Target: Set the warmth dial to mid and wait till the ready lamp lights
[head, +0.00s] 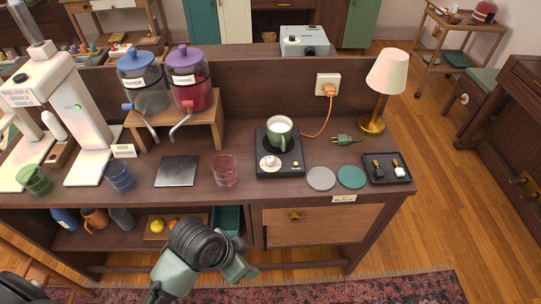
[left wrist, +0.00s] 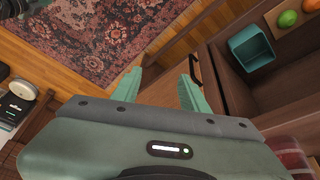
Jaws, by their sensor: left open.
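The black warmer (head: 264,170) stands on the counter right of centre, with a green mug (head: 279,141) of white liquid on it. Its pale round dial (head: 269,162) is on the front left of the top; the pointer setting is too small to read. A tiny mark (head: 295,168) is at its front right; I cannot tell whether it is a lamp or lit. My left gripper (head: 246,264) is low in front of the counter, below and well apart from the warmer. In the left wrist view its teal fingers (left wrist: 160,80) are spread and empty. My right gripper is not in view.
An orange plug (head: 329,90) sits in the socket; a green plug (head: 346,139) lies loose. A red glass (head: 225,170), coasters (head: 321,178) and a black tray (head: 386,168) stand near the warmer. A table lamp (head: 387,72) is behind right. A teal bin (left wrist: 251,47) is on the shelf below.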

